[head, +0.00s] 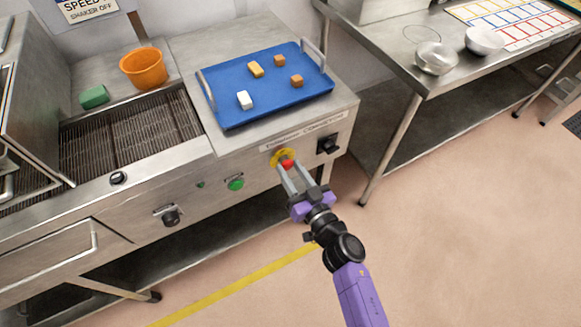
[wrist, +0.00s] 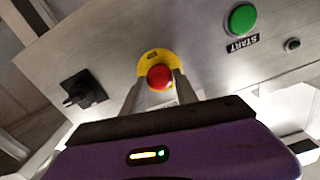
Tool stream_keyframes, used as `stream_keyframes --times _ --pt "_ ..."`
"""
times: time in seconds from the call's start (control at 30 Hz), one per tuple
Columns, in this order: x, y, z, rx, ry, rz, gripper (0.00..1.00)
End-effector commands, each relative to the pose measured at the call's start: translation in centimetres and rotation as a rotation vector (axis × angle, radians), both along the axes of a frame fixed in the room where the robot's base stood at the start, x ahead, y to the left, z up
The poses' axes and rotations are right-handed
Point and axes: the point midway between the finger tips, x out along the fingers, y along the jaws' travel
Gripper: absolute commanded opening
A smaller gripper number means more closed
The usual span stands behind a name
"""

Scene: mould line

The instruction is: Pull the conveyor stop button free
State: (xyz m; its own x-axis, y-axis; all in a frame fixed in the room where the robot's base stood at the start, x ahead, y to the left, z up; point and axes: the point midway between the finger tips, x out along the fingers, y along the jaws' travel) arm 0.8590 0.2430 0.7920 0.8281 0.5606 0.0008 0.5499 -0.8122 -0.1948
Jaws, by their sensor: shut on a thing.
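The conveyor stop button (head: 288,164) is a red mushroom knob on a yellow round plate, on the steel front panel of the machine. It also shows in the wrist view (wrist: 160,77), in the upper middle, with its yellow plate (wrist: 155,57) behind it. My gripper (head: 287,168) reaches the panel from the front. Its two grey fingers lie on either side of the red knob and are shut on it. In the wrist view my gripper (wrist: 157,82) has a finger at the left and right of the knob. The contact faces are partly hidden.
A green start button (head: 236,184) and a black rotary switch (head: 327,144) flank the stop button. Above is a blue tray (head: 235,115) with several small blocks. An orange bucket (head: 144,68) stands beyond the wire conveyor (head: 130,130). A steel table (head: 400,60) stands right.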

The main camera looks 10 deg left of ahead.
Motion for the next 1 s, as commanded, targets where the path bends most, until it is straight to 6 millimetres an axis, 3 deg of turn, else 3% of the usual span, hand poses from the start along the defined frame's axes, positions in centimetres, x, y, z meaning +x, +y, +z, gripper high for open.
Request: stream_keyframes --times 0.33,0.37,0.47,0.8,1.0 --pt "-0.4 -0.3 0.0 0.0 0.0 -0.001 0.0" --pt "-0.4 -0.3 0.0 0.001 0.001 -0.001 0.39" --pt "-0.4 -0.3 0.0 0.0 0.0 -0.002 0.57" --pt "-0.6 -0.4 0.0 -0.001 0.001 -0.002 0.57" --pt "-2.6 -1.8 0.1 -0.001 0.003 -0.003 0.57"
